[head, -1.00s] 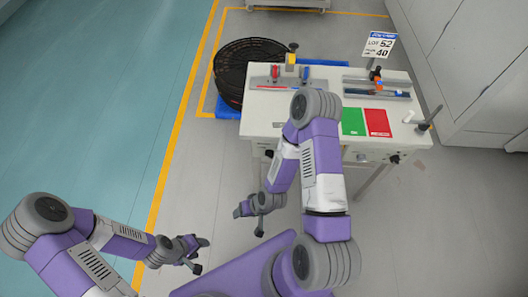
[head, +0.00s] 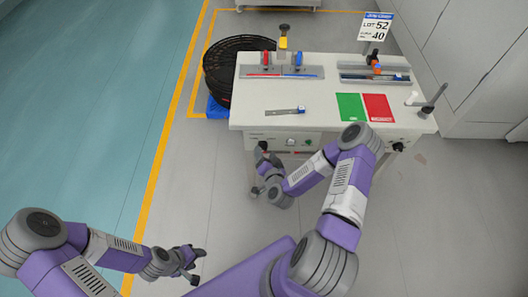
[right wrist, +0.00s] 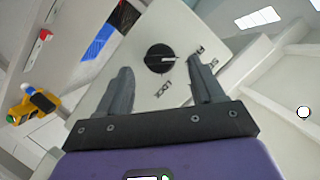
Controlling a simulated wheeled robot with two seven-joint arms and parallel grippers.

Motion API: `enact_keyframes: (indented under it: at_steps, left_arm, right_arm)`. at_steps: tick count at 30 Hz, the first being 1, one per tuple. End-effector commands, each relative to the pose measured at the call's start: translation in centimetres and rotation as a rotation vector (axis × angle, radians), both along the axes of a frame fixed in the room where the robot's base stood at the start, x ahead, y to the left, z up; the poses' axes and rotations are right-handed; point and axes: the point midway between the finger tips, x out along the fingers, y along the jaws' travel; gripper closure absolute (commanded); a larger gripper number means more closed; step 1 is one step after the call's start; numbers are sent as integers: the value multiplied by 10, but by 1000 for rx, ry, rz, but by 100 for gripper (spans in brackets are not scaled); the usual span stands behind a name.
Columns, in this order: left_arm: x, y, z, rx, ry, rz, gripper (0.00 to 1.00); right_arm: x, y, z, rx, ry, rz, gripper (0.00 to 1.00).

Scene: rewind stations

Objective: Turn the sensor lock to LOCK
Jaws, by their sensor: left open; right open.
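The sensor lock is a round black knob (right wrist: 159,59) on a pale panel (right wrist: 141,38) in the right wrist view. Its white mark points right, toward a lettered label (right wrist: 203,53) that is partly covered by a finger. The printed word LOCK (right wrist: 173,93) lies below the knob, away from the mark. My right gripper (right wrist: 161,65) is open, its fingers left and right of the knob in the picture; contact is not visible. In the head view my right gripper (head: 259,170) is at the table's front left. My left gripper (head: 197,266) is open and empty, low over the floor.
The white table (head: 240,115) carries a metal strip (head: 285,111), a green card (head: 350,107), a red card (head: 377,107) and rail fixtures (head: 375,72).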

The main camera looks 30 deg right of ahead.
Motion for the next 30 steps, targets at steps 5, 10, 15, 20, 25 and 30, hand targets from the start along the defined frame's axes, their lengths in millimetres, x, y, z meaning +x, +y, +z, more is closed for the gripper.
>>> enact_keyframes:
  at_steps: [5,10,15,20,25,30]
  left_arm:
    - [0,0,-6,0,0,0,50]
    - [0,0,-7,0,0,0,50]
    - [0,0,-7,0,0,0,50]
    - [0,0,-7,0,0,0,50]
    - [0,0,-7,0,0,0,50]
    - [0,0,-8,0,0,0,50]
  right_arm:
    - [21,-6,-8,-1,0,0,33]
    - [27,-8,-9,0,2,2,33]
    - [28,-8,-9,0,2,2,33]
    - [27,-8,-9,0,2,2,51]
    - [27,-8,-9,0,2,2,77]
    - [27,-8,-9,2,1,2,87]
